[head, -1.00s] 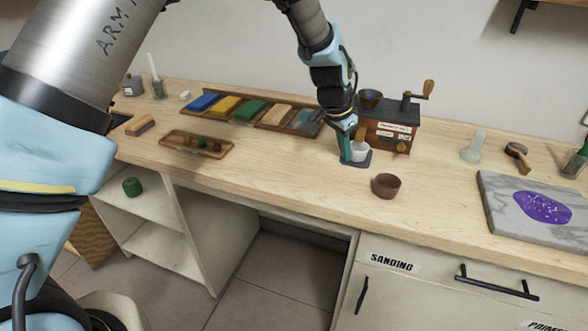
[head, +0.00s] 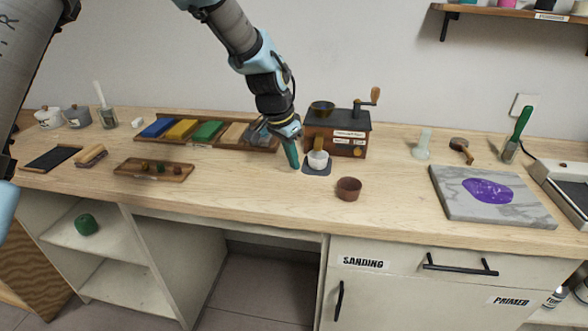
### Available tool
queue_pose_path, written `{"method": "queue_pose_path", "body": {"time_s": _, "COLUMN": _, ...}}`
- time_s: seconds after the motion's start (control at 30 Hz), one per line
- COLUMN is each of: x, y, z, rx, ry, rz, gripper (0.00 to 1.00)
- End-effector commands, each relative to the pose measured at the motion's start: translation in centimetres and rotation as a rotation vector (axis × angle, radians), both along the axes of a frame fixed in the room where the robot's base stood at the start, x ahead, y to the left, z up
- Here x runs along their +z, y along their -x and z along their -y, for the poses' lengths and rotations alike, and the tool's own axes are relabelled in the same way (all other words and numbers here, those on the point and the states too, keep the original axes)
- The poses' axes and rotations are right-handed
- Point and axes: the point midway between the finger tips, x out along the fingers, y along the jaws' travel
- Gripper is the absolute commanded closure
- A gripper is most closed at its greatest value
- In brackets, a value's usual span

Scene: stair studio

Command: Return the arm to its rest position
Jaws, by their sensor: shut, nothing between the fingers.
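My gripper (head: 291,154) is in the head view, low over the worktop just left of a small white cup (head: 318,160). Its fingers are shut with nothing seen between them. The cup stands on a dark square pad (head: 316,171) in front of the wooden box mill (head: 337,135) with a crank. My arm reaches down to it from the top of the picture. Whether the fingertips touch the pad or cup I cannot tell.
A brown cup (head: 348,189) stands near the worktop's front edge. A divided tray of coloured blocks (head: 207,131) lies left of my gripper, with a smaller wooden tray (head: 153,169) before it. A marble slab (head: 490,195) with purple powder lies right. Bare worktop (head: 250,195) lies in front.

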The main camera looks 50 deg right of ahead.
Motion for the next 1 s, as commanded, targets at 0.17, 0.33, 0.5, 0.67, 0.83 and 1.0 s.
{"method": "queue_pose_path", "body": {"time_s": 0.17, "x": 2.9, "y": -0.2, "z": -0.8, "rx": 0.003, "ry": 0.005, "rz": 0.003, "gripper": 1.00}}
{"method": "queue_pose_path", "body": {"time_s": 0.33, "x": 5.5, "y": -0.3, "z": -1.6, "rx": 0.003, "ry": 0.003, "rz": 0.002, "gripper": 1.00}}
{"method": "queue_pose_path", "body": {"time_s": 0.5, "x": 6.8, "y": -0.3, "z": -2.0, "rx": 0.001, "ry": 0.001, "rz": 0.001, "gripper": 1.00}}
{"method": "queue_pose_path", "body": {"time_s": 0.67, "x": 7.2, "y": -0.3, "z": -2.1, "rx": 0.001, "ry": 0.001, "rz": 0.001, "gripper": 1.00}}
{"method": "queue_pose_path", "body": {"time_s": 0.83, "x": 7.1, "y": -0.7, "z": -2.4, "rx": 0.013, "ry": -0.001, "rz": 0.001, "gripper": 1.00}}
{"method": "queue_pose_path", "body": {"time_s": 1.0, "x": 6.9, "y": -5.1, "z": -6.9, "rx": 0.154, "ry": -0.020, "rz": 0.002, "gripper": 1.00}}
